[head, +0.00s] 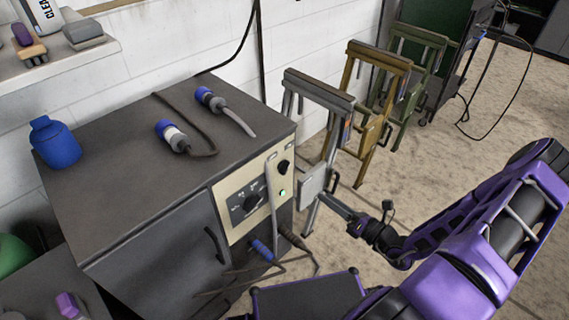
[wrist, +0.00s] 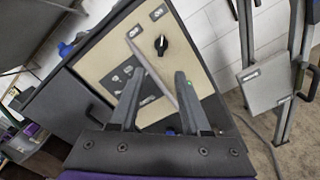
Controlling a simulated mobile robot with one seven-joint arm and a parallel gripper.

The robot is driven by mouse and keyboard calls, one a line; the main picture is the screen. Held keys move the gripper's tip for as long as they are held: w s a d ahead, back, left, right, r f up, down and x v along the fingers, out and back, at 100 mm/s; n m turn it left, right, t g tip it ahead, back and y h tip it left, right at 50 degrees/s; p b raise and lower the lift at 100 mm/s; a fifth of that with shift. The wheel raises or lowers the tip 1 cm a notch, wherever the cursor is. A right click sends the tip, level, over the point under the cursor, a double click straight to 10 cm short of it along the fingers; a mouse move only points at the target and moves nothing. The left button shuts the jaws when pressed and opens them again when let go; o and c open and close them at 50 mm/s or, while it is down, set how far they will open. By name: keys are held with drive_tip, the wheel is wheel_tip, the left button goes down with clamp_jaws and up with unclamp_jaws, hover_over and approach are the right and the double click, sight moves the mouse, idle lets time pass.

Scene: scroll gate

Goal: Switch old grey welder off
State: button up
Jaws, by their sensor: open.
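The grey cabinet (head: 150,245), which looks like the old welder, has a beige control panel (head: 232,222). In the wrist view the black knob (wrist: 161,45) has a white mark, and the green lamp (wrist: 189,83) shows beside the right finger. My gripper (head: 328,200) is open and empty, to the right of the panel. In the wrist view my gripper (wrist: 159,74) faces the panel, its fingers covering part of it.
Blue-ended cable plugs (head: 173,137) and a blue container (head: 55,142) lie or stand on the cabinet top. Cables with a blue connector (head: 262,250) hang below the panel. Folding metal stands (head: 318,92) line the white wall. Open floor (head: 440,165) lies to the right.

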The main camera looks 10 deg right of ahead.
sight(288, 169)
drive_tip(key=b+x, duration=0.1)
drive_tip(key=x, duration=1.5)
drive_tip(key=shift+w, duration=0.25)
clamp_jaws()
